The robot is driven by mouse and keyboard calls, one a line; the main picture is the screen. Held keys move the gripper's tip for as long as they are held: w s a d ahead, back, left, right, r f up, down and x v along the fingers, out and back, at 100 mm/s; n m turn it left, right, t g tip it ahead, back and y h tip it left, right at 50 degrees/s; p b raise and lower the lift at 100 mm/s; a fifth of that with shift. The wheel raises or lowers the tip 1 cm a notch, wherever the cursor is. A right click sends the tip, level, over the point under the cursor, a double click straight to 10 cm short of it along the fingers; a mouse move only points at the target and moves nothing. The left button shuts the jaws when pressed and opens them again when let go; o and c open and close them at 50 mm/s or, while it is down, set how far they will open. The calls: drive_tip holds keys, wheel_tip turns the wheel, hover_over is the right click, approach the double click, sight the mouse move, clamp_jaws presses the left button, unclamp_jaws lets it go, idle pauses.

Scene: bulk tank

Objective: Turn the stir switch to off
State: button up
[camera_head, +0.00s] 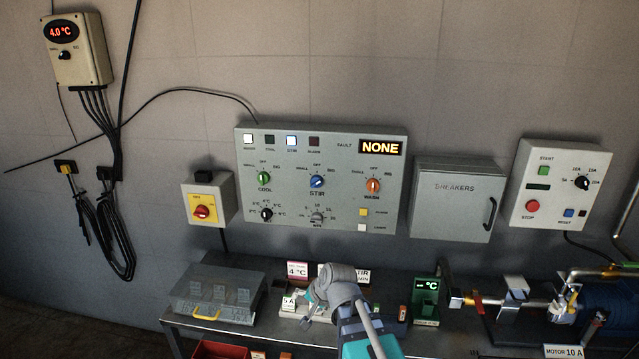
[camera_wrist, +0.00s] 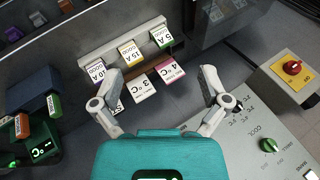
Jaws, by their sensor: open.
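The stir switch (camera_head: 317,181) is a blue knob above the word STIR, in the middle of the grey control panel (camera_head: 390,221) on the wall. Positions are marked around it, with OFF at the top; its pointer is too small to read surely. The lamp above the stir label (camera_head: 291,140) is lit. My gripper (camera_wrist: 161,78) is open and empty, its two fingers spread over the bench. In the head view it is low, below the panel and apart from the switch. The wrist view shows the panel's green COOL knob (camera_wrist: 270,145), but not the stir switch.
An orange knob (camera_head: 373,185) sits right of the stir switch, and a grey knob (camera_head: 317,217) below it. A yellow box with a red switch (camera_head: 202,212) is left of the panel, the breaker box (camera_head: 455,200) right. Labelled blocks (camera_wrist: 131,53) and a clear-lidded case (camera_head: 215,292) occupy the bench.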

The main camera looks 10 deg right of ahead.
drive_tip(key=w+a+r+m+t+y+p, duration=0.2)
drive_tip(key=w+a+r+m+t, duration=0.2)
drive_tip(key=w+r+m+t, duration=0.75)
drive_tip(key=m+t+h+p, duration=0.1)
drive_tip(key=m+h, duration=0.8)
drive_tip(key=m, duration=1.3)
approach(316, 185)
drive_tip(key=s+a, duration=0.2)
drive_tip(key=s, duration=0.1)
drive_tip(key=shift+d+m+h, duration=0.4)
drive_tip(key=shift+m+h, duration=0.3)
drive_tip(key=shift+m, duration=0.45)
drive_tip(key=shift+w, duration=0.15)
drive_tip(key=x, duration=1.3)
drive_tip(key=shift+w+f, duration=0.1)
drive_tip(key=shift+w, duration=0.2)
